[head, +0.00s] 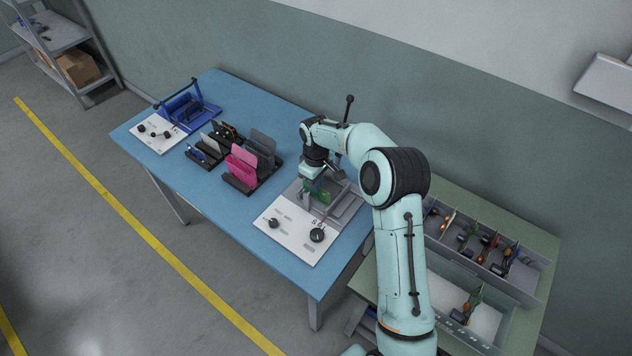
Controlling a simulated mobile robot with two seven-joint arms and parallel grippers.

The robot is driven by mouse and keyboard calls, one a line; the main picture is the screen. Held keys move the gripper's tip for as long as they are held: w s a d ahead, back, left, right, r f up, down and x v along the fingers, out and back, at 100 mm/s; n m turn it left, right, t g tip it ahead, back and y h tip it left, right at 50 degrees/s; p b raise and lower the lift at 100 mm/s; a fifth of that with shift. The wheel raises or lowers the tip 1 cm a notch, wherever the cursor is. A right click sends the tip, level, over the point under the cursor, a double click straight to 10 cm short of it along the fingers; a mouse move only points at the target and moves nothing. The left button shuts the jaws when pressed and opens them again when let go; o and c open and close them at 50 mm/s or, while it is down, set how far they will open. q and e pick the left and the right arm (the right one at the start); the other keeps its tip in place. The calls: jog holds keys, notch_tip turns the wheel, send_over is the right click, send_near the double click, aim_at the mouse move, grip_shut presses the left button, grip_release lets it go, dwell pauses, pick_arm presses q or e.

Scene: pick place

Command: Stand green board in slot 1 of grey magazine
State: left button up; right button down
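The green board (323,197) is small in the head view and stands roughly on edge at the grey magazine (347,210), near the right end of the blue table. My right gripper (314,182) points down directly over the board, its fingers at the board's upper part. The fingers are too small and covered to show whether they are closed on it. Which slot the board is over or in, and whether it is seated, I cannot tell. My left gripper is not in view.
A white panel with black knobs (298,232) lies in front of the magazine. Pink and grey plates stand in a black rack (241,184) to the left. A blue magazine (208,112) is farther left. A grey bin (510,290) with several boards stands right.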

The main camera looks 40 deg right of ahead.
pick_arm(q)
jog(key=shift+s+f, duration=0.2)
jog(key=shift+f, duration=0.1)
pick_arm(e)
jog(key=shift+f, duration=0.85)
jog(key=c, duration=1.3)
grip_release()
jog(key=shift+c, duration=0.9)
jog(key=shift+r+p, duration=1.4)
jog(key=shift+r, duration=2.65)
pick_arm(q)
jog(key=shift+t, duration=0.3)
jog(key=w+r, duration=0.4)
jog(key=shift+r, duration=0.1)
